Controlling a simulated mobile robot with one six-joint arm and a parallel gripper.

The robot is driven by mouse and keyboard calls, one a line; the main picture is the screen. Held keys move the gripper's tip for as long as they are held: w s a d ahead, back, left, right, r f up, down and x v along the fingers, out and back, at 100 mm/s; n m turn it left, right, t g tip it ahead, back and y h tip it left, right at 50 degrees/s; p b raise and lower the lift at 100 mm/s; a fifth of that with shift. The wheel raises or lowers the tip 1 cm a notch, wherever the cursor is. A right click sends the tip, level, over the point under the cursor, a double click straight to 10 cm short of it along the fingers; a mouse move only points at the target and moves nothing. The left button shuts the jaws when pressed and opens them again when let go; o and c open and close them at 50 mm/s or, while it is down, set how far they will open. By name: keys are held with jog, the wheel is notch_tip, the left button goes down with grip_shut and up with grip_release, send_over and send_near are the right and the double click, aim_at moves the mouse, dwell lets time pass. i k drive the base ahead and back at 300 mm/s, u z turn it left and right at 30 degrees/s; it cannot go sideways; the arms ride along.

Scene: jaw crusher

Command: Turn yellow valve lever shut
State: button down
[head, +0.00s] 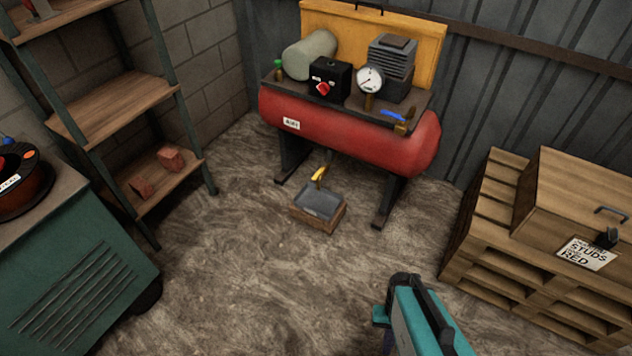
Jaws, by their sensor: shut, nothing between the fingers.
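The yellow valve lever (319,174) is small and sits under the belly of the red air tank (345,132), at the lower end of a thin pipe. It slants, with its upper end to the right. It is above the back edge of a low wooden box with a grey top (320,204) on the floor. The valve body is too small to make out. A teal and black part of my arm shows at the bottom right, well apart from the lever. My gripper's fingers do not show.
A blue lever (392,115), a gauge (370,80) and a black box with a red knob (329,80) are on top of the tank. A green cabinet (75,265) stands left, a pallet with a crate (575,205) right. The floor between is clear.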

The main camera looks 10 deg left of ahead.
aim_at(321, 169)
jog(key=k, duration=0.95)
jog(key=u, duration=0.65)
jog(key=i, duration=2.05)
jog(key=z, duration=0.35)
